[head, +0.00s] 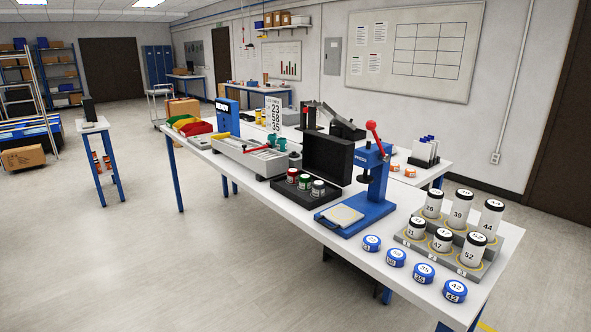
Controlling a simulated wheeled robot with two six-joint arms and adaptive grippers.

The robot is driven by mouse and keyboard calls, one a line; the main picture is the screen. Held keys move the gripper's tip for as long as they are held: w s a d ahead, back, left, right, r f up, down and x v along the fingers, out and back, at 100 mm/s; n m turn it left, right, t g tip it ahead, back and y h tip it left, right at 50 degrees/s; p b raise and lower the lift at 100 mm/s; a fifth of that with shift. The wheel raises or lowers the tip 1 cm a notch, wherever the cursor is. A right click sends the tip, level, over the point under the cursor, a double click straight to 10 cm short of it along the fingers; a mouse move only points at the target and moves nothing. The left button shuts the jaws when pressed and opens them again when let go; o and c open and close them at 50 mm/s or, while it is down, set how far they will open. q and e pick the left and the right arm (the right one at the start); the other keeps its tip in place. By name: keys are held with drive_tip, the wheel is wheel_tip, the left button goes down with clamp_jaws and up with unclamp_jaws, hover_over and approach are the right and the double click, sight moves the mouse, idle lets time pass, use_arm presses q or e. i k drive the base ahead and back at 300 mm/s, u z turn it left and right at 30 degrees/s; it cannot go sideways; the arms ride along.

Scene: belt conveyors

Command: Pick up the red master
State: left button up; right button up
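In the head view, an open black case (302,197) stands near the middle of the long white table. Its raised black lid is behind it. Three small capped cylinders stand upright in the case. The leftmost has a red top and is the red master (292,176). Beside it are a green-topped one (305,182) and a grey-topped one (318,188). The red master is apart from any gripper. Neither of my grippers is in view.
A blue press (371,190) with a red lever stands right of the case. A grey bench gauge (250,157) is to its left. Several blue numbered pucks (396,257) and a stepped rack (440,250) of white cylinders fill the right end. Floor in front is clear.

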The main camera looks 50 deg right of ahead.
sight(293, 175)
drive_tip(key=z, duration=0.3)
drive_tip(key=i, duration=1.3)
drive_tip(key=z, duration=1.15)
drive_tip(key=i, duration=0.8)
drive_tip(key=z, duration=0.9)
